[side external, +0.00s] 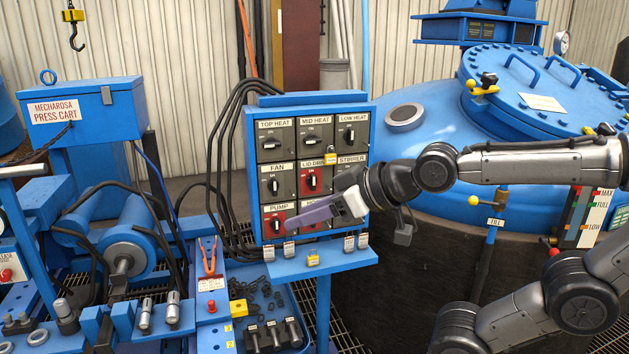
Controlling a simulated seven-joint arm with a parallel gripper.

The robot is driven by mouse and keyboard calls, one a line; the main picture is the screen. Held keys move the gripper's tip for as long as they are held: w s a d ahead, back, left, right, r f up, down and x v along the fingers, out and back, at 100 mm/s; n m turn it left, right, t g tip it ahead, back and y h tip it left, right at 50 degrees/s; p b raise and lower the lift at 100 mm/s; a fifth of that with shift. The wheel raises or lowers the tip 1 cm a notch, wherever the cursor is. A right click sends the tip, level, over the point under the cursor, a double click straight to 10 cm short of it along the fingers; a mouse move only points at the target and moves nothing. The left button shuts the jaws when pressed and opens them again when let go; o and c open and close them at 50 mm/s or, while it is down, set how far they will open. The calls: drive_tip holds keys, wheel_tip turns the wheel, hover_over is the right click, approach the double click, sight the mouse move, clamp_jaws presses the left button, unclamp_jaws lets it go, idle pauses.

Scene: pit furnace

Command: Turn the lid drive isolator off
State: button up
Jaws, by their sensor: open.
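The lid drive isolator (312,180) is in the middle of the blue switch panel (372,125). It has a red plate and a black knob that looks upright; its label is partly covered. A yellow padlock (330,158) hangs near its upper right corner. My gripper (290,222) is in front of the panel's bottom row, below the lid drive knob, with its fingers pointing left toward the red pump switch (278,222). The gripper is open and holds nothing that I can see. It hides part of the bottom row. Whether it touches the panel cannot be told.
The fan switch (275,185) and stirrer switch (352,172) flank the lid drive. Black cables (225,150) run along the panel's left side. The blue furnace vessel (440,125) is behind to the right.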

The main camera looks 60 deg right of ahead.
drive_tip(key=w+d+r+m+t+h, duration=0.1)
drive_tip(key=w+d+r+t, duration=0.15)
drive_tip(key=w, duration=0.35)
drive_tip(key=w+d+r+m+t+h, duration=0.1)
drive_tip(key=w+d+r+t+h, duration=0.1)
drive_tip(key=w+d+r, duration=0.3)
drive_tip(key=w+d+f+m+t+h, duration=0.2)
drive_tip(key=w+d+f+h, duration=0.15)
drive_tip(key=w+d, duration=0.35)
drive_tip(key=m+g+h, duration=0.5)
drive_tip(key=h, duration=0.1)
approach(314, 178)
drive_tip(key=x, duration=0.9)
drive_tip(key=shift+w+d, duration=0.15)
clamp_jaws()
